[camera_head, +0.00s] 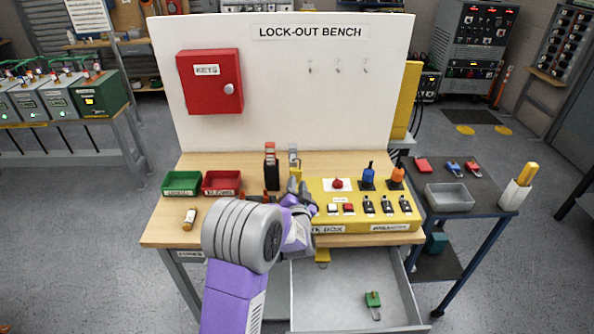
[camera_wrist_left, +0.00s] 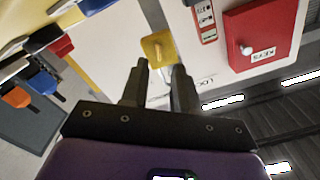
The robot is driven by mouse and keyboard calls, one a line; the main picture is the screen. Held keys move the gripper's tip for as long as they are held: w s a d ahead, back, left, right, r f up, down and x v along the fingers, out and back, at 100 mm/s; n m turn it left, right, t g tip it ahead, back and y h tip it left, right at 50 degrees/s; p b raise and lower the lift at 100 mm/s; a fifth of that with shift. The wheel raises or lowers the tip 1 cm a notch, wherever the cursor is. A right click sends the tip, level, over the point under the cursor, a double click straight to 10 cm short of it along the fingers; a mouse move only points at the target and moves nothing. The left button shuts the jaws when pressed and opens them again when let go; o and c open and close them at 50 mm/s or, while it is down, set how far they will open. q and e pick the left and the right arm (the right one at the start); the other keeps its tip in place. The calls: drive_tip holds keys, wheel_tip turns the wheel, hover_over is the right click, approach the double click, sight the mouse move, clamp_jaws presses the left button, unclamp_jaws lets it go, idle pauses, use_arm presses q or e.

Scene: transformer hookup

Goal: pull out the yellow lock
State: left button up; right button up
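The yellow lock (camera_wrist_left: 158,45) shows in the left wrist view at the fingertips of my left gripper (camera_wrist_left: 160,72). The two fingers stand apart, with a narrow gap between them. I cannot tell whether they press on the lock or only stand just short of it. In the head view my left gripper (camera_head: 297,188) is over the bench at the left end of the yellow lock box panel (camera_head: 352,227), and it and my arm hide the lock's surroundings. My right gripper is not in view.
A red key box (camera_head: 210,82) hangs on the white back board. Green (camera_head: 181,192) and red (camera_head: 238,191) trays sit on the left of the bench (camera_head: 160,228). An open drawer (camera_head: 335,290) juts out below, holding a green lock (camera_head: 373,300). A side cart (camera_head: 478,218) stands right.

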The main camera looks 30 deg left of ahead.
use_arm(q)
drive_tip(key=v, duration=1.2)
drive_tip(key=shift+p, duration=0.4)
